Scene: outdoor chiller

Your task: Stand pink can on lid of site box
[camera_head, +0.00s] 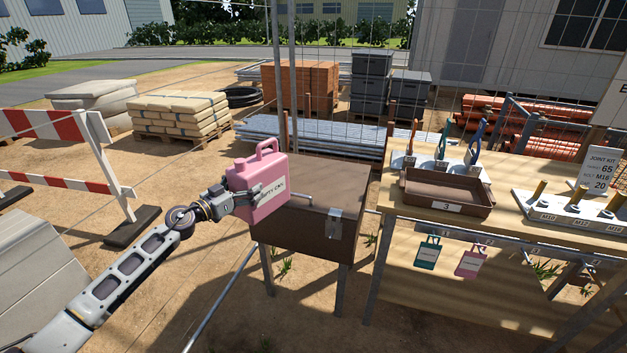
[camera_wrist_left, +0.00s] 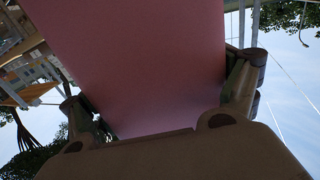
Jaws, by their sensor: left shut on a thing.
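The pink can (camera_head: 262,184) has a top handle and a label reading "EMPTY CAN". It is roughly upright at the left end of the brown site box (camera_head: 315,232), in front of part of its lid (camera_head: 332,178). I cannot tell whether the can touches the lid. My left gripper (camera_head: 240,200) is shut on the can from its left side. In the left wrist view the can (camera_wrist_left: 135,65) fills the space between the two fingers. The can hides the lid's left part. My right gripper is not in view.
A wooden bench (camera_head: 385,228) stands right of the box, with a brown tray (camera_head: 447,192) marked 3 and a peg rack. Green and pink tags hang below. A red-white barrier (camera_head: 95,150) stands at left. The visible lid is bare.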

